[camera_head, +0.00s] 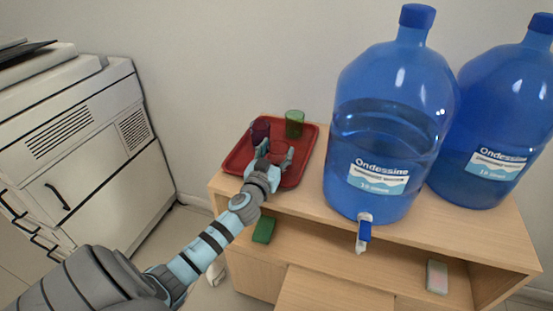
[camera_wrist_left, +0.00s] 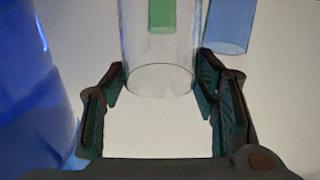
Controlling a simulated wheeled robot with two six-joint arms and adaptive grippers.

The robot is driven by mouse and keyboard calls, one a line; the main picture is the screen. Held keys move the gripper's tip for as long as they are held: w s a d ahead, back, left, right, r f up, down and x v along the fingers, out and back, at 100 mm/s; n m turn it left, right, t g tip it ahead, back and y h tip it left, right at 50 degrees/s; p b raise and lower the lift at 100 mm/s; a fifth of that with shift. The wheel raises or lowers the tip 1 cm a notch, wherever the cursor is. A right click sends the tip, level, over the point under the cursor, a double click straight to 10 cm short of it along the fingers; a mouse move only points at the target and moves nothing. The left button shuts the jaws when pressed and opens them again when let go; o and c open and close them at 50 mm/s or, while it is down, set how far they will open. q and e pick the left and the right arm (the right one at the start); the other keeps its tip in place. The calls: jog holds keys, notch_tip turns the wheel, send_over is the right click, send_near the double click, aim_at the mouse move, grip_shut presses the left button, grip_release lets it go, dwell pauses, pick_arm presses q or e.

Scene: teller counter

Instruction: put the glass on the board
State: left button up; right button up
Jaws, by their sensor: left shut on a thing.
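My left gripper (camera_head: 273,158) is over the front part of the red tray (camera_head: 308,152) in the head view. In the left wrist view its two fingers (camera_wrist_left: 160,105) are shut on a clear glass (camera_wrist_left: 160,60) from both sides. That glass can hardly be made out in the head view. A dark purple glass (camera_head: 261,127) and a green glass (camera_head: 294,122) stand on the tray beyond my gripper. I cannot tell whether the held glass touches the tray. The red tray is the only board-like thing on the counter top. My right gripper is not in view.
Two big blue water bottles (camera_head: 390,125) (camera_head: 500,120) stand on the wooden counter (camera_head: 450,235) right of the tray. A blue tap (camera_head: 364,232) sticks out at the front. A green block (camera_head: 264,229) lies on the shelf below. A copier (camera_head: 75,140) stands at left.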

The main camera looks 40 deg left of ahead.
pick_arm(q)
jog(key=o, duration=1.3)
jog(key=shift+f, duration=0.1)
